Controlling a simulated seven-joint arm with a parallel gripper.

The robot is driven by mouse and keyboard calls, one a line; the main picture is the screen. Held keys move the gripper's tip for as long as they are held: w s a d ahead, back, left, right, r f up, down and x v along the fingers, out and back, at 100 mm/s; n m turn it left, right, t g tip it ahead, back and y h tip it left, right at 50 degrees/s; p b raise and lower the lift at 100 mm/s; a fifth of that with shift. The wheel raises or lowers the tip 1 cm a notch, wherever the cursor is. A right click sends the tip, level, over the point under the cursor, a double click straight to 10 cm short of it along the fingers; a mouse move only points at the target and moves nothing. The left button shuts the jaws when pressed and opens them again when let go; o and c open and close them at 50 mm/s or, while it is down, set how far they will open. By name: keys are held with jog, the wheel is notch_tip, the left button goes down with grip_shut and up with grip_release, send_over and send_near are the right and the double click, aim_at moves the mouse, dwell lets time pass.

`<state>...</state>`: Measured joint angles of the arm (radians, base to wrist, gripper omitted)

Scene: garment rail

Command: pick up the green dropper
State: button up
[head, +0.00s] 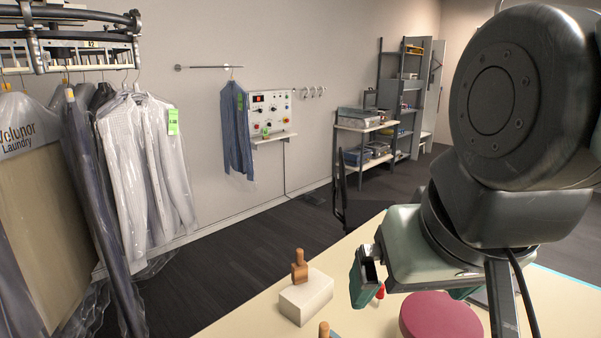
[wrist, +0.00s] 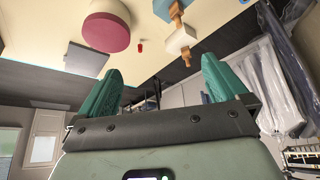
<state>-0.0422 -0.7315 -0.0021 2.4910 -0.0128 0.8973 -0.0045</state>
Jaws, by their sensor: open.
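I cannot make out a green dropper in either view. A small red-topped object (head: 380,291) stands on the table just beside my gripper's near finger in the head view; in the wrist view it is a small red piece (wrist: 140,46) on the tabletop. Whether it is part of a dropper I cannot tell. My gripper (wrist: 158,72) has two green fingers spread wide apart, with nothing between them. In the head view it is above the table, and its body and arm hide part of the tabletop.
A maroon round pad (head: 440,318) lies right of the red-topped object. A white block (head: 306,299) with a wooden-handled tool (head: 299,266) sits to its left. Another wooden handle (head: 324,329) shows at the front edge. Bagged garments (head: 145,165) hang at the left, away from the table.

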jog(key=shift+s+d+r, duration=0.1)
jog(key=shift+s, duration=0.05)
jog(key=c, duration=0.9)
jog(key=shift+o, duration=0.2)
jog(key=w+a+f+m+g+y, duration=0.2)
jog(key=a+f+m+g+y, duration=0.25)
jog(key=f, duration=0.45)
jog(key=w+a+f+m+g+y, duration=0.35)
jog(key=a+f+g+y, duration=0.2)
jog(key=f, duration=0.25)
notch_tip(320, 180, down, 19)
jog(key=w+a+m+t+y, duration=0.15)
jog(key=m+t+y, duration=0.4)
jog(key=m, duration=0.75)
jog(key=shift+t+h, duration=0.75)
jog(key=shift+h, duration=0.1)
jog(key=x, duration=0.7)
jog(key=w+x, duration=0.1)
jog(key=x, duration=0.2)
jog(key=shift+w+f, duration=0.15)
jog(key=shift+f, duration=0.1)
